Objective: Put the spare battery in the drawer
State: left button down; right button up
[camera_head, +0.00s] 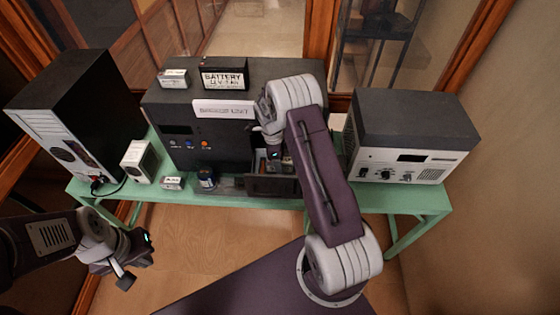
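A black battery box with a white label reading BATTERY (224,76) lies on top of the wide dark cabinet (265,70). A smaller pale box (172,79) with unclear lettering lies to its left; I cannot tell which is the spare. An open dark drawer (272,186) juts from the cabinet's lower front. My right gripper (275,156) is at the cabinet front, just above the drawer; its fingers are largely hidden and I cannot tell its opening. My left gripper (134,264) is low at the left, in front of the table, open and empty, apart from the batteries.
The green table (420,201) also bears a tall black-and-white case (70,130), a small white box (139,161), a small pale block (172,183), a dark can (207,179) and a grey instrument with knobs (410,137). A white sign (224,109) is on the cabinet front.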

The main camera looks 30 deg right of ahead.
jog(key=shift+r, duration=0.2)
jog(key=shift+w+r, duration=0.2)
jog(key=shift+r, duration=0.1)
notch_tip(320, 180, up, 11)
jog(key=a+n+b, duration=0.1)
jog(key=a+b, duration=0.1)
jog(key=b, duration=0.1)
jog(key=s+a+n, duration=0.1)
jog(key=s+n, duration=0.1)
jog(key=n, duration=0.1)
jog(key=s+a+n, duration=0.2)
jog(key=s+n, duration=0.1)
jog(key=n, duration=0.1)
jog(key=s+a+n+t, duration=0.1)
jog(key=s+a+n, duration=0.1)
jog(key=n, duration=0.2)
jog(key=shift+s+a+y, duration=0.25)
jog(key=shift+s+y, duration=0.1)
jog(key=shift+y, duration=0.05)
jog(key=s+a+f+n+t, duration=0.1)
jog(key=s+a+f+n, duration=0.1)
jog(key=s+n, duration=0.9)
jog(key=shift+a+n+y, duration=0.4)
jog(key=shift+a+n, duration=0.2)
jog(key=shift+a, duration=0.1)
